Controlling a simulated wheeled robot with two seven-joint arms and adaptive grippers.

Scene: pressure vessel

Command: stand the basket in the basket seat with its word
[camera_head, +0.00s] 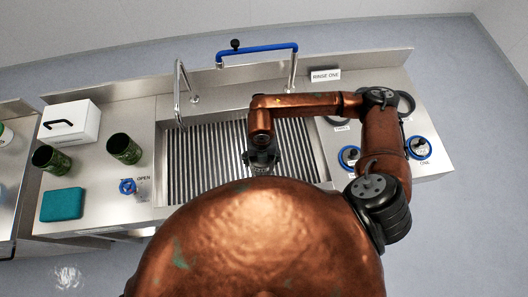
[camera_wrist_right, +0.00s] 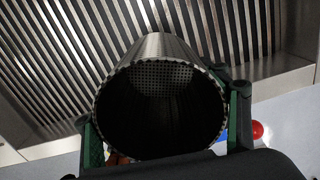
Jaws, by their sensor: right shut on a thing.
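The basket (camera_wrist_right: 165,90) is a dark metal cylinder with a perforated wall and an open mouth facing the wrist camera. In the right wrist view it sits between the two green-edged fingers of my right gripper (camera_wrist_right: 165,135), which is shut on it. In the head view my right gripper (camera_head: 262,166) is over the slatted basin, and the basket is hidden there by my gripper and body. Dark rings are at the right: one (camera_head: 406,103) at the back and another (camera_head: 337,122) by a small label too small to read. Which is the basket seat, I cannot tell. My left gripper is out of view.
A slatted basin (camera_head: 205,160) fills the middle of the counter. A RINSE ONE sign (camera_head: 325,75) and blue-ringed fittings (camera_head: 418,147) are at the right. Two green cups (camera_head: 124,149), a white box (camera_head: 70,123) and a teal block (camera_head: 62,204) are left.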

